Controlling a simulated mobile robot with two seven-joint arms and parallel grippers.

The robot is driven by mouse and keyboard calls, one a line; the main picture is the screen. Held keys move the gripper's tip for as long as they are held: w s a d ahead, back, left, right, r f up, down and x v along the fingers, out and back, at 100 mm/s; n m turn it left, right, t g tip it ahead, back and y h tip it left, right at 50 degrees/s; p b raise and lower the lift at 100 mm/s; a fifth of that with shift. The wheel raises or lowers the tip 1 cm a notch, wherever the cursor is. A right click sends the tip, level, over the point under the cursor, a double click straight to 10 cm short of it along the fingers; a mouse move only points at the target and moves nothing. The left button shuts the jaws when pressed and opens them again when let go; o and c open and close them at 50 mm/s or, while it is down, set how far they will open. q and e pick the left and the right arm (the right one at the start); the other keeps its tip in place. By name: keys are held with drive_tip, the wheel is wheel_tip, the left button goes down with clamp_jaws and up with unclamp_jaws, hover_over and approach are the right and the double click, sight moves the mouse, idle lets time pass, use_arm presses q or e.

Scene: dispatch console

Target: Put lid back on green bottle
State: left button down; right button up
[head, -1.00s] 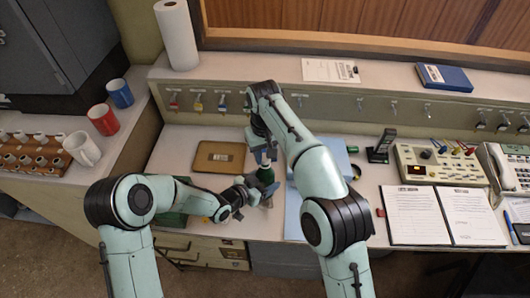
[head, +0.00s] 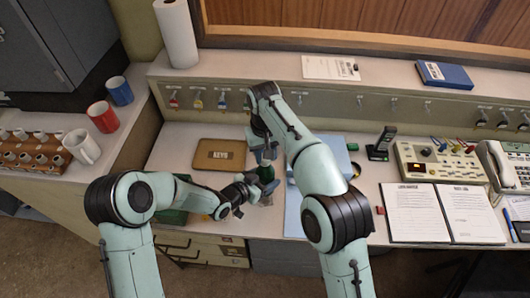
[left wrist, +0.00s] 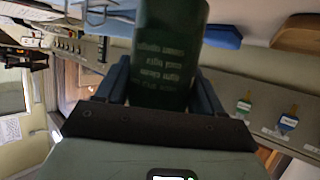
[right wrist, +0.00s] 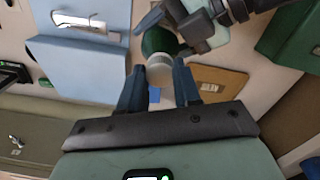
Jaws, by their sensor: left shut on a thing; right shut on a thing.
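The green bottle (head: 266,173) is held by my left gripper (head: 254,191), which is shut on its side. In the left wrist view the dark green bottle (left wrist: 168,60) with pale lettering stands between the two fingers. My right gripper (head: 265,154) is just above the bottle. In the right wrist view its fingers are shut on a pale, whitish lid (right wrist: 160,72). The lid is lined up with the end of the green bottle (right wrist: 158,42) and looks close against it; I cannot tell whether they touch.
A brown tray or folder (head: 219,154) lies left of the bottle, and a green box (head: 172,216) is at the desk's front left. A blue folder (head: 334,150) lies to the right, with a dark handset (head: 381,145) beyond it. The key-hook panel runs behind.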

drive_tip(key=m, duration=1)
drive_tip(key=shift+m, duration=0.3)
drive_tip(key=m, duration=0.6)
drive_tip(key=shift+a+m, duration=0.1)
drive_tip(key=shift+m, duration=0.2)
drive_tip(key=m, duration=0.4)
drive_tip(key=shift+w+m, duration=0.1)
drive_tip(key=shift+m, duration=0.2)
drive_tip(key=m, duration=0.6)
drive_tip(key=shift+m, duration=0.3)
drive_tip(key=m, duration=0.6)
drive_tip(key=o, duration=1)
drive_tip(key=shift+f, duration=0.1)
